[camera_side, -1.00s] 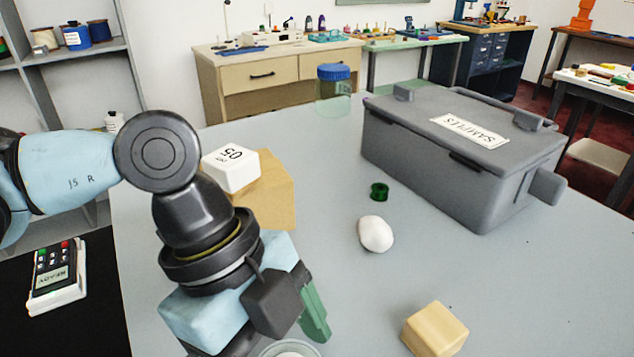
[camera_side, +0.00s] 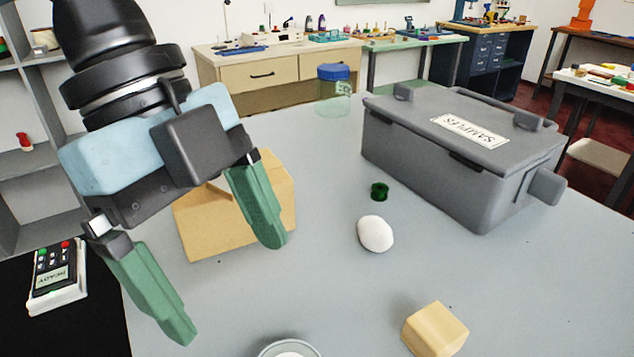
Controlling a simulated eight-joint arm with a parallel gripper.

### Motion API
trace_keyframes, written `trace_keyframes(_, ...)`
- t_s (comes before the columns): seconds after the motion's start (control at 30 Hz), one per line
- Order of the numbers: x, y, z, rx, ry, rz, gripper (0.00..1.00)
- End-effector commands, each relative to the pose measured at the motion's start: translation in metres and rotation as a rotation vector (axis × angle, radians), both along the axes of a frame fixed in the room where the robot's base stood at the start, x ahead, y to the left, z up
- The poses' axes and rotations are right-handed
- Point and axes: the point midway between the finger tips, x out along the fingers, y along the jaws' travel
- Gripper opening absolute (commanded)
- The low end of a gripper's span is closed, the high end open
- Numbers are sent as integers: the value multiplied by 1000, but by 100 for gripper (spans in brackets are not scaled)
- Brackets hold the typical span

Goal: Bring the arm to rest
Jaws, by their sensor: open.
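My gripper (camera_side: 230,290) is in the left part of the side view, raised above the grey counter (camera_side: 330,290). Its two green fingers are spread wide apart, with nothing between them. One finger overlaps a tan cardboard box (camera_side: 215,235) in the picture; I cannot tell how far apart they are in depth. The white block that showed on that box earlier is hidden behind my gripper or out of sight.
A closed grey SAMPLES case (camera_side: 430,165) stands at the right. A keypad device (camera_side: 57,277) lies at left.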

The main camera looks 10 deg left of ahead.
Motion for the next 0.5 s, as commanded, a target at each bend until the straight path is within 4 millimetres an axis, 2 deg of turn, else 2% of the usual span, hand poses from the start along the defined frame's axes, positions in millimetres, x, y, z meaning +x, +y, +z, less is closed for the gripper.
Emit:
trace_keyframes(0.17,1,3,7,0,0,-1,92)
trace_keyframes(0.5,2,6,7,1,1,14,92)
